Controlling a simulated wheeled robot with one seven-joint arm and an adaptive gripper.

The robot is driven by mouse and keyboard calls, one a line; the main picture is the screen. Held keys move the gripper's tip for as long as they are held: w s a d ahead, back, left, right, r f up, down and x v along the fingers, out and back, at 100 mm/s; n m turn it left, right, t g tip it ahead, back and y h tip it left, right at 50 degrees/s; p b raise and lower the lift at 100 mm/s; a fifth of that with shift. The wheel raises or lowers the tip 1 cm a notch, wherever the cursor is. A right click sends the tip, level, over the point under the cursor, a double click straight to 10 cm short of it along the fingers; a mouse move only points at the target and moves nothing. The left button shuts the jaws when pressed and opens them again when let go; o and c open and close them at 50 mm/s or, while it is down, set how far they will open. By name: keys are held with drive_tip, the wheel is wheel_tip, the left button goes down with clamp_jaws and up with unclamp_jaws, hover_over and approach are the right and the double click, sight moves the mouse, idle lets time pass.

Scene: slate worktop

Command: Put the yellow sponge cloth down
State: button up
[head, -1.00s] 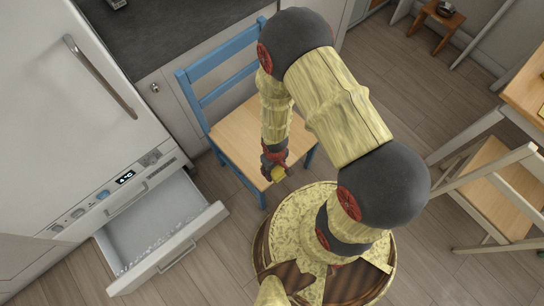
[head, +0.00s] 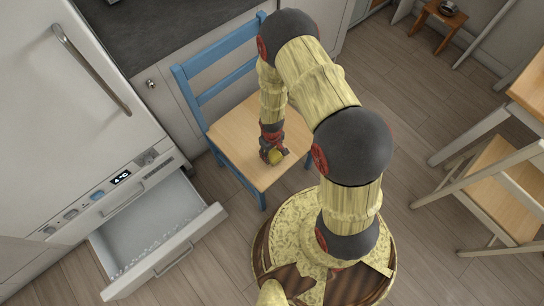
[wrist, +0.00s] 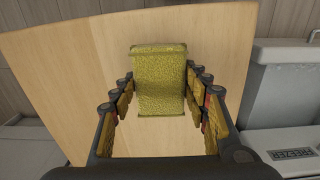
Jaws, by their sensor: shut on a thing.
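The yellow sponge cloth (head: 276,157) is held in my gripper (head: 271,152) above the wooden seat of the blue chair (head: 238,133). In the wrist view the cloth (wrist: 160,80) is a textured yellow block between the two fingers of my gripper (wrist: 162,88), which is shut on it. The pale wooden seat (wrist: 70,75) fills most of that view behind the cloth. I cannot tell whether the cloth touches the seat.
An open freezer drawer (head: 165,250) sticks out at the lower left, below the fridge door (head: 70,90). A dark worktop (head: 150,35) lies behind the chair. A pale wooden chair (head: 490,190) stands at the right. The seat around the cloth is clear.

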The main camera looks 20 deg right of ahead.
sight(272, 157)
drive_tip(key=shift+s+f+b, duration=0.1)
drive_tip(key=shift+f+b, duration=0.3)
drive_tip(key=shift+f, duration=0.75)
drive_tip(key=shift+o, duration=0.2)
drive_tip(key=shift+s+f+b, duration=0.1)
drive_tip(key=shift+f+b, duration=0.25)
drive_tip(key=shift+f, duration=0.1)
drive_tip(key=o, duration=1.3)
drive_tip(key=shift+f, duration=0.1)
